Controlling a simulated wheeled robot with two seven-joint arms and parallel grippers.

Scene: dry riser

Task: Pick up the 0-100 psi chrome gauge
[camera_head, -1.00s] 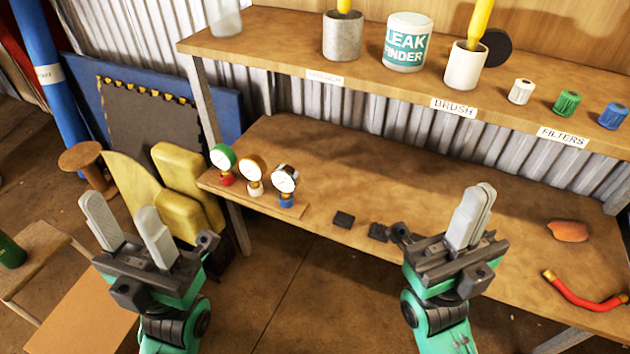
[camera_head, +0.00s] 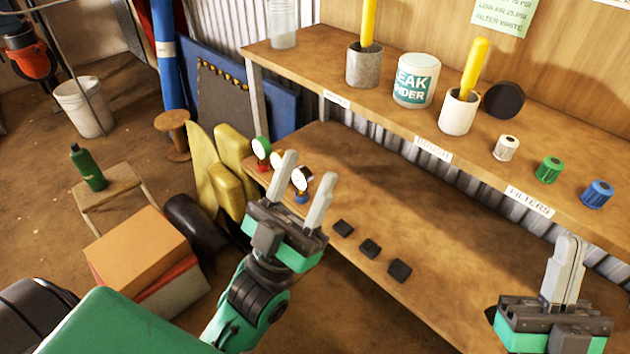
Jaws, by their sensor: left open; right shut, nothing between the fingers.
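Three small dial gauges stand in a row at the left end of the workbench. The green-rimmed gauge (camera_head: 261,148) is furthest back. The brass gauge (camera_head: 276,159) is partly hidden behind a finger of my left gripper. The gauge with a dark, silvery rim and blue base (camera_head: 302,179) is nearest and shows between the fingers; it looks like the chrome one, but its dial numbers are too small to read. My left gripper (camera_head: 305,178) is open and empty, in front of the gauges in the picture. My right gripper (camera_head: 567,272) is shut and empty at the lower right.
The workbench (camera_head: 440,240) holds several black blocks (camera_head: 369,248). The shelf above carries a leak finder tub (camera_head: 416,80), brush cups and filters (camera_head: 549,169). Yellow pads (camera_head: 233,150) stand left of the bench. Boxes (camera_head: 140,250) and a stool (camera_head: 105,185) with a green bottle are further left.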

